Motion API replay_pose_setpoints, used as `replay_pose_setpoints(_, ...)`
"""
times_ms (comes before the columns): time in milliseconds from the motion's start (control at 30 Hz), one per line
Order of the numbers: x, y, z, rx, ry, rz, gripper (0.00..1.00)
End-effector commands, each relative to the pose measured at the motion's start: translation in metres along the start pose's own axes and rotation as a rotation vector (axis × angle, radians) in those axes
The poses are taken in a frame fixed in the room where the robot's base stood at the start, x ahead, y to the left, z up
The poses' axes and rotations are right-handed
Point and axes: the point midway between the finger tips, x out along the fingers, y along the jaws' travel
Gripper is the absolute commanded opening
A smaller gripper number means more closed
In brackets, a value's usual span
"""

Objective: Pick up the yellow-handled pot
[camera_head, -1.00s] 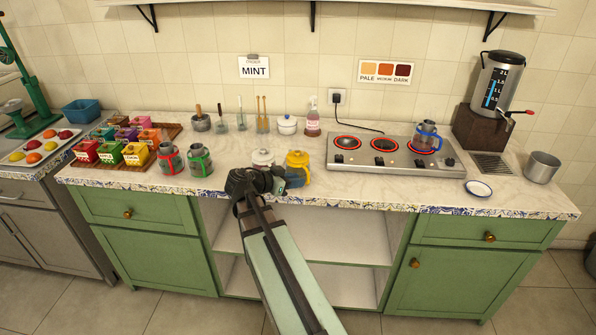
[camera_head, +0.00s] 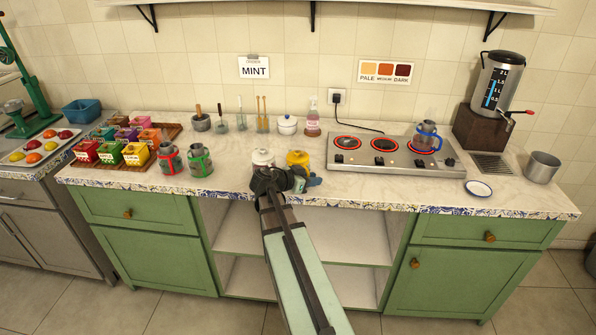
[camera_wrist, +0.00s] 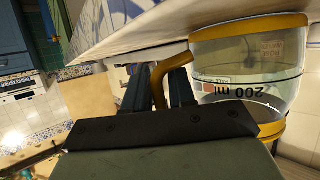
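The yellow-handled pot (camera_head: 298,157) stands near the front edge of the counter, partly hidden behind my gripper in the head view. In the wrist view the clear glass pot (camera_wrist: 248,65) has yellow bands and a "200 ml" mark. Its yellow handle (camera_wrist: 158,85) shows between my two blue fingers. My gripper (camera_head: 308,182) is at the pot's front side, low near the counter edge. The fingers (camera_wrist: 160,92) look apart, one on each side of the handle; whether they touch it is hard to see.
Two glass pots, red-handled (camera_head: 169,159) and green-handled (camera_head: 199,160), stand farther left. The hot plate (camera_head: 360,160) is to the right, with a blue-handled pot (camera_head: 427,138) on it.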

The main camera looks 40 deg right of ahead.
Motion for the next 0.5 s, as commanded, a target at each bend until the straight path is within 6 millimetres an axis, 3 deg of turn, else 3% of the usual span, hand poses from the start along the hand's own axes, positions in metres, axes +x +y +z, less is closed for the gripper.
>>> replay_pose_setpoints(133, -0.0005, 0.0, 0.0, 0.0, 0.0, -0.001, 0.24)
replay_pose_setpoints(400, -0.0008, -0.0001, 0.0, 0.0, 0.0, -0.001, 0.0)
replay_pose_setpoints(500, -0.0008, -0.0001, 0.0, 0.0, 0.0, -0.001, 0.0)
